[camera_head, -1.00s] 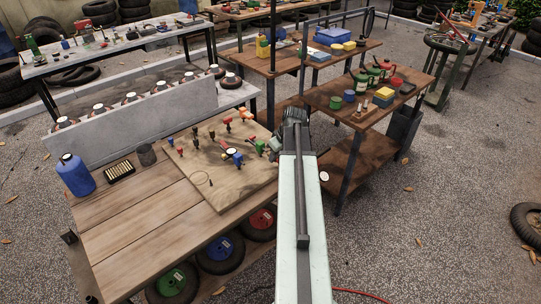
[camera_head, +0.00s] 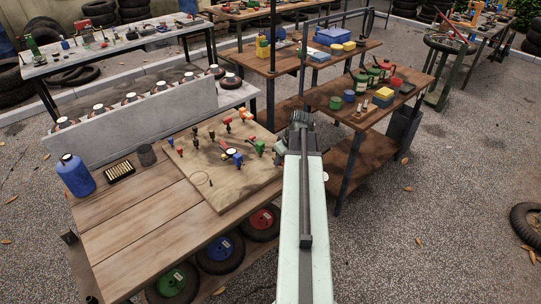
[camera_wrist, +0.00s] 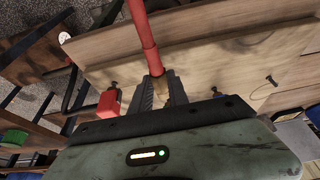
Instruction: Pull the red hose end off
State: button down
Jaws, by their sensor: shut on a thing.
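A red hose (camera_wrist: 147,38) runs up from between the fingers of my gripper (camera_wrist: 158,84) in the wrist view. The fingers are shut on its end, and a tan or brass-coloured piece shows between them. In the head view my gripper (camera_head: 281,151) is at the right edge of the wooden board (camera_head: 205,187); my arm hides most of it, and the held hose end cannot be made out there. Whether the end still touches a fitting cannot be told.
A red block-shaped part (camera_wrist: 109,103) is close left of the fingers. Several coloured fittings, including a blue one (camera_head: 238,159), stand on the board. A blue bottle (camera_head: 75,174) stands on the bench's left. A second table (camera_head: 345,115) is right of my arm.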

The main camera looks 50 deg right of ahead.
notch_tip(320, 180, up, 5)
jog(key=p, duration=0.4)
jog(key=shift+p, duration=0.3)
jog(key=shift+f, duration=0.1)
